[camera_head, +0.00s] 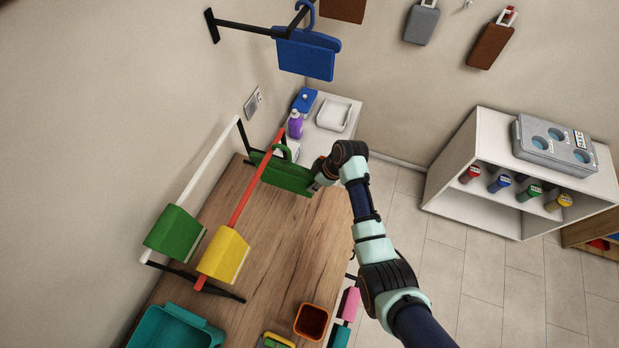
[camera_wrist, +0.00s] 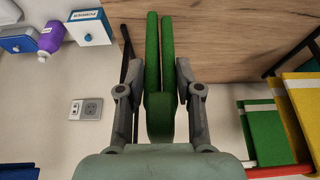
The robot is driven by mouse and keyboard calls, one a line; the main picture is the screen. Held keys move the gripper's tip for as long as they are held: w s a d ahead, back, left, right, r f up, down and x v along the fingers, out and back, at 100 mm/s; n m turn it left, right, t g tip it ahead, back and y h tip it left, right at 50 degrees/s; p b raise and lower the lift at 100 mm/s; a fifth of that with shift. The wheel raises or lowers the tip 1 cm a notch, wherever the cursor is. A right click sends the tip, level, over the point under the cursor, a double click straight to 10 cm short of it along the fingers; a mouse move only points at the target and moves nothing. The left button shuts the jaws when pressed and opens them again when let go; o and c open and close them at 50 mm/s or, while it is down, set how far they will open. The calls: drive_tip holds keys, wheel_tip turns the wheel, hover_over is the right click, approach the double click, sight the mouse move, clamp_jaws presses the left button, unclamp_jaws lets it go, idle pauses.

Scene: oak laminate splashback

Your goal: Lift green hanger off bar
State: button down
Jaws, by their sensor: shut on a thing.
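The green hanger (camera_head: 283,175) is a flat green piece with a hook, near the far end of the red bar (camera_head: 240,205) on the rack at the left wall. Its hook is close to the red bar; I cannot tell whether it still touches it. My gripper (camera_head: 318,181) reaches its right end from the right. In the wrist view my gripper (camera_wrist: 160,75) is shut on the green hanger (camera_wrist: 152,45), whose two long green strips stand between the fingers. Part of the red bar (camera_wrist: 280,171) shows at lower right; its far end is hidden behind my wrist.
A green piece (camera_head: 175,232) and a yellow piece (camera_head: 223,255) hang on the rack's near end. A blue hanger (camera_head: 306,56) hangs on a black wall bar above. A wooden counter (camera_head: 270,235) lies below, with a teal bin (camera_head: 175,328) and an orange cup (camera_head: 311,321).

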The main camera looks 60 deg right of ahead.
drive_tip(key=s+p, duration=0.4)
drive_tip(key=s, duration=0.7)
drive_tip(key=shift+d, duration=0.45)
drive_tip(key=shift+s, duration=0.1)
idle(0.4)
